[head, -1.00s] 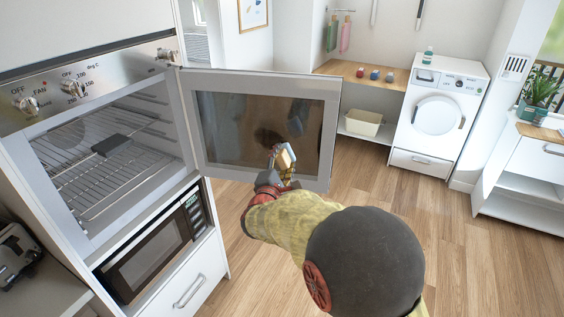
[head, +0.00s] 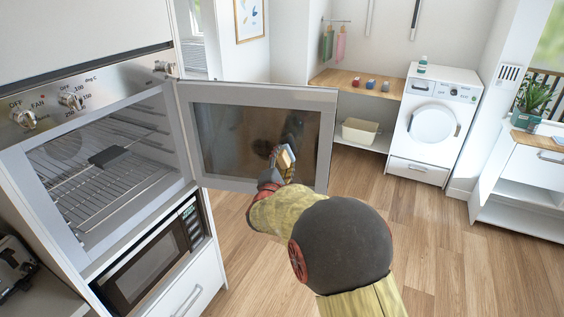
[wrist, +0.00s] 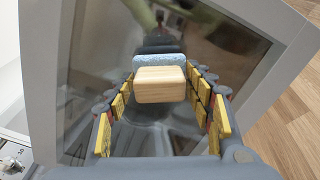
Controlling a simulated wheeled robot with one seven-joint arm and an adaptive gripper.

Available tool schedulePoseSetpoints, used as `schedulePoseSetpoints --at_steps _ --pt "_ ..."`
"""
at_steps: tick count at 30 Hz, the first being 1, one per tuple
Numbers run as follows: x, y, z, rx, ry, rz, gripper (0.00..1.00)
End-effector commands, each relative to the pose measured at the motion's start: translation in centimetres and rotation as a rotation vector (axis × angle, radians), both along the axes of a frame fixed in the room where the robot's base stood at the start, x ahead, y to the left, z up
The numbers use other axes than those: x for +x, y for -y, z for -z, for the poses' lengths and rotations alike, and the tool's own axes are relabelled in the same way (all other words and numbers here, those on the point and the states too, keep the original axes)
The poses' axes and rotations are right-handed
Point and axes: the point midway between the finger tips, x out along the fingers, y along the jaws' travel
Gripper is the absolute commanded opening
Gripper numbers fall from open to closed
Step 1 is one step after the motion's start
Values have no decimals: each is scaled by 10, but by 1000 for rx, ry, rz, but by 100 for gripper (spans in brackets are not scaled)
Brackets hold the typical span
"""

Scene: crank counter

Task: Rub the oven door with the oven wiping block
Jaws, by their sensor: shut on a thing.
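The oven door (head: 211,137) stands swung open, its glass facing me with a pale frame. My gripper (head: 281,170) is in front of the glass, shut on the oven wiping block (head: 286,157). In the wrist view the block (wrist: 160,86) shows a wooden body with a light blue pad on its far side, between the yellow-padded fingers. The pad faces the door glass (wrist: 95,80). I cannot tell whether it touches the glass. A dark patch shows on the glass just left of the block; it may be dirt or a reflection.
The oven cavity is open at left, with wire racks (head: 85,195) and a dark block (head: 108,156) on one. A microwave (head: 150,262) sits below. A washing machine (head: 432,125) and a shelf with a bin (head: 360,131) stand behind. Floor right of the door is clear.

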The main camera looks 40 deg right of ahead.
Motion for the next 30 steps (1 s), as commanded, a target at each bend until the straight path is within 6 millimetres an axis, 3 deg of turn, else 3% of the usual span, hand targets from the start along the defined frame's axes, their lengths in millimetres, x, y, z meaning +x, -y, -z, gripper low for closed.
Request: schedulePoseSetpoints --at_steps 30 --pt "6 7 1 1 1 0 32"
